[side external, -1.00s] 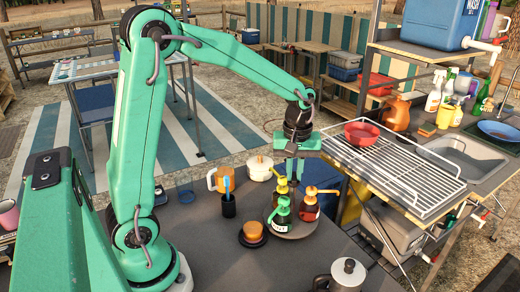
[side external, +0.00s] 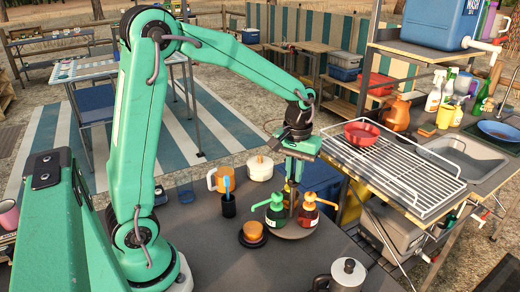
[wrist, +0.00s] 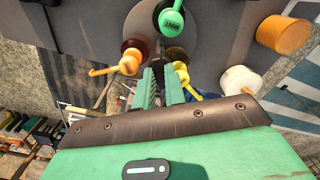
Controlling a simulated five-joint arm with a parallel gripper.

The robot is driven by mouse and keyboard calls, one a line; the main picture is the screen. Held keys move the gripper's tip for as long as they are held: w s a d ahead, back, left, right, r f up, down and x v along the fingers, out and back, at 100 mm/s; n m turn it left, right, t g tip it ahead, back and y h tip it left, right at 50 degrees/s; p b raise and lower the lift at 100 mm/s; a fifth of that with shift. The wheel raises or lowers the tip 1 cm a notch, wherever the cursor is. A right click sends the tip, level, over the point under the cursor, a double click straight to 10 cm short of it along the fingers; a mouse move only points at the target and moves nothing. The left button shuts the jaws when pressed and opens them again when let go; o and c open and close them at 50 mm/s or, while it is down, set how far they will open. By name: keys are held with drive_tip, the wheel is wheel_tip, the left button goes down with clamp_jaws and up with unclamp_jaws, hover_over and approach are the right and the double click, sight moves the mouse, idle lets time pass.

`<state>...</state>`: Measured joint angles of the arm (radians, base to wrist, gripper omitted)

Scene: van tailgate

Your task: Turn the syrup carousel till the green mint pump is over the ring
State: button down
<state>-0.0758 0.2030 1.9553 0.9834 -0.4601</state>
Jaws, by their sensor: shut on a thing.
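The syrup carousel (side external: 290,234) is a round grey turntable with pump bottles on it. The green mint pump (side external: 275,205) stands at its left side, spout pointing left; in the wrist view its green top (wrist: 171,20) is at upper middle. A yellow pump (wrist: 181,74) is beside my fingers in the wrist view, mostly hidden in the side view. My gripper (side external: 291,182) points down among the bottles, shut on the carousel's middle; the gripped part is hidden. I cannot clearly pick out the ring.
An orange cup on a dark saucer (side external: 250,241) stands left of the carousel. A blue-handled dark holder (side external: 228,206), an orange mug (side external: 218,180) and a white pot (side external: 259,168) stand behind it.

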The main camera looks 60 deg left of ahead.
drive_tip(key=c, duration=1.5)
unclamp_jaws()
drive_tip(key=shift+o, duration=0.2)
drive_tip(key=shift+r, duration=0.1)
drive_tip(key=shift+r, duration=3.85)
drive_tip(key=shift+s, duration=0.1)
drive_tip(key=s+d+r+m+t, duration=0.1)
drive_tip(key=s+m+t, duration=0.1)
drive_tip(key=s, duration=0.6)
drive_tip(key=s+d+m+t, duration=0.2)
drive_tip(key=s+m+t, duration=0.1)
drive_tip(key=s, duration=0.6)
drive_tip(key=shift+r+m+t, duration=0.3)
drive_tip(key=shift+r+m, duration=0.1)
drive_tip(key=shift+m, duration=0.2)
